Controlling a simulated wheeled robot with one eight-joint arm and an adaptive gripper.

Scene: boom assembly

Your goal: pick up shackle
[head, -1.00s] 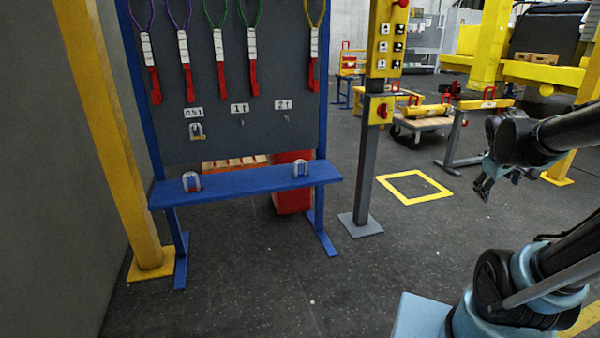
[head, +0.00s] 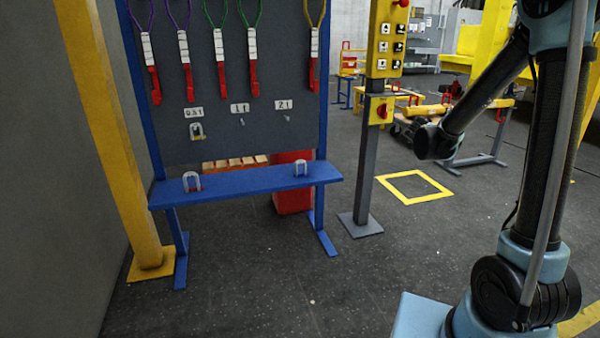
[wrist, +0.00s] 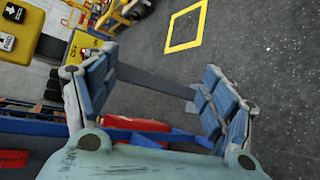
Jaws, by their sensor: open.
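One shackle (head: 192,182) stands on the left part of the blue shelf (head: 240,183), and a smaller shackle (head: 300,168) stands on its right part. A third shackle (head: 197,131) hangs on the grey board under the 0.5 t label. In the wrist view my gripper (wrist: 150,88) is open, with its two blue padded fingers apart and nothing between them. No shackle can be made out in the wrist view. In the head view my arm is at the right, well apart from the shelf, and the gripper itself is not clearly visible there.
A grey post (head: 366,170) with a yellow control box (head: 386,40) stands just right of the shelf. A yellow pillar (head: 112,130) stands left of it. A red bin (head: 292,190) is behind the shelf. The dark floor in front is clear.

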